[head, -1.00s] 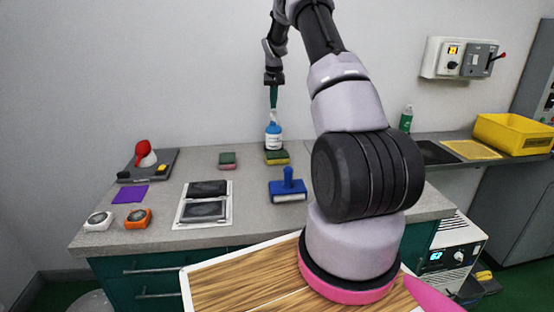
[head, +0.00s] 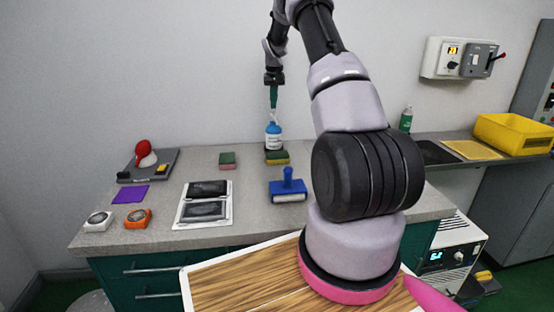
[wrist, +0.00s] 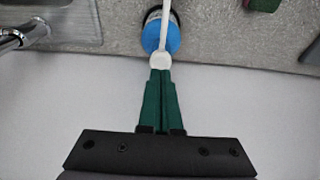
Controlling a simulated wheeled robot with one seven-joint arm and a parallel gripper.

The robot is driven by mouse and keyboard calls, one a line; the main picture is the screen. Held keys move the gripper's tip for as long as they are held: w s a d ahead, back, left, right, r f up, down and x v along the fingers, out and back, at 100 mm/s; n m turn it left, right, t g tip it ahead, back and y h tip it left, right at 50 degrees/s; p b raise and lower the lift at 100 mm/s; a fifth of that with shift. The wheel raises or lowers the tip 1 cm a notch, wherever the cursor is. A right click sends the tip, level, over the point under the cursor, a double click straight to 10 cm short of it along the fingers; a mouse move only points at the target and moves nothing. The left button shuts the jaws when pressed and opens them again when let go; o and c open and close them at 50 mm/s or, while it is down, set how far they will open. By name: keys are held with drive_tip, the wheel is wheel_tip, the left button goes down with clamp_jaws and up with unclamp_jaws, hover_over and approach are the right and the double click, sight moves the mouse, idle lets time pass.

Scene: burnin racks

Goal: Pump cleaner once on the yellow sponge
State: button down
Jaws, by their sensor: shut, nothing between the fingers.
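The cleaner bottle (head: 273,139), with a white label and blue top, stands upright at the back of the counter. The yellow sponge (head: 277,160), with a green top, lies right in front of its base; whether they touch is unclear. My gripper (head: 273,106) is shut and empty, its green fingers pointing down directly over the bottle. In the wrist view the fingertips (wrist: 160,72) meet the white pump head (wrist: 160,60), above the blue cap (wrist: 160,38). They appear to touch it. The yellow sponge is out of the wrist view.
A pink sponge (head: 227,162) with a green top lies to the left. A blue-handled roller (head: 288,190) and a white-framed tray (head: 180,215) lie nearer. A chrome fitting (wrist: 25,33) shows in the wrist view. The counter between the pink sponge and roller is clear.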

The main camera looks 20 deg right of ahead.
drive_tip(key=shift+f, duration=0.15)
drive_tip(key=shift+f, duration=1.35)
drive_tip(key=shift+r, duration=1.45)
wheel_tip(320, 180, up, 6)
